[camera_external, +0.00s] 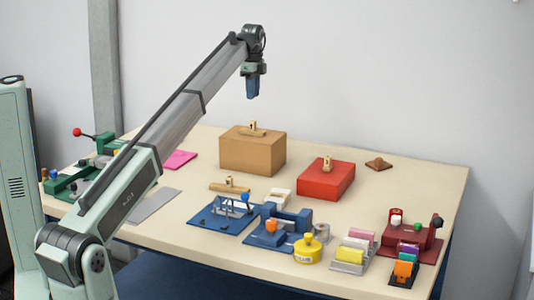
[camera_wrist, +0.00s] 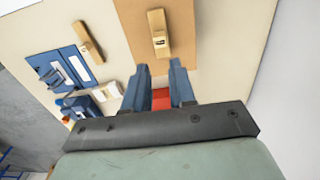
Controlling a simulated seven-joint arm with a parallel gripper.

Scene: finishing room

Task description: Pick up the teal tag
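I cannot make out a teal tag in either view; it may be hidden or too small to tell. My gripper (camera_external: 253,88) hangs high above the back of the table, fingers pointing down, clear of everything. In the wrist view its two blue fingers (camera_wrist: 160,75) stand apart with nothing held between them. Part of the red box (camera_wrist: 162,98) shows beyond the gap between them. A cardboard box (camera_external: 252,155) stands below my gripper with a small wooden piece (camera_external: 253,129) on top. The red box (camera_external: 325,182) to its right bears another wooden piece (camera_external: 327,164).
Along the table (camera_external: 400,192) front are a blue board (camera_external: 207,218), a blue device (camera_external: 268,236), a yellow glue bottle (camera_external: 308,249), coloured blocks (camera_external: 350,254) and a dark red device (camera_external: 421,245). A green device (camera_external: 62,183) stands at the left. The back right is mostly clear.

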